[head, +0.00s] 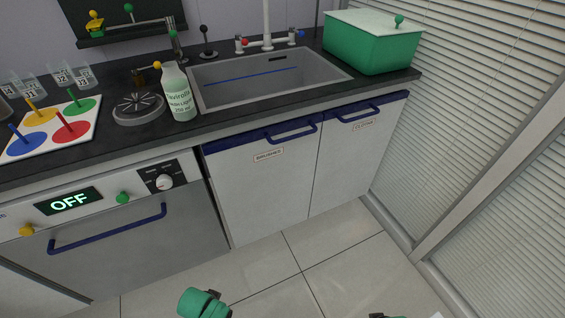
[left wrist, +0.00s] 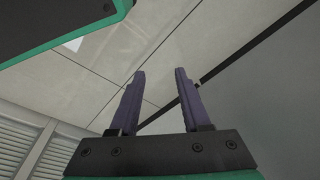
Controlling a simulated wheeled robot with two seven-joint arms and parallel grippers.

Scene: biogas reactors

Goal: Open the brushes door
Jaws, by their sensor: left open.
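The brushes door (head: 262,195) is a white cabinet front under the sink in the head view, with a dark blue top edge. It sits shut and flush with its neighbour. Its label (head: 268,155) reads "BRUSHES". Its dark blue bar handle (head: 291,131) is near the top right of the door. My left gripper (left wrist: 160,72) shows in the left wrist view with two purple fingers apart and nothing between them, over the tiled floor. It is away from the door. My right gripper is not visible in either view.
Another door (head: 350,165) with a blue handle adjoins on the right. A dishwasher-like appliance (head: 130,235) reading "OFF" stands left. A bottle (head: 178,95), the sink (head: 265,80) and a green box (head: 370,48) are on the counter. The floor (head: 300,260) before the doors is clear.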

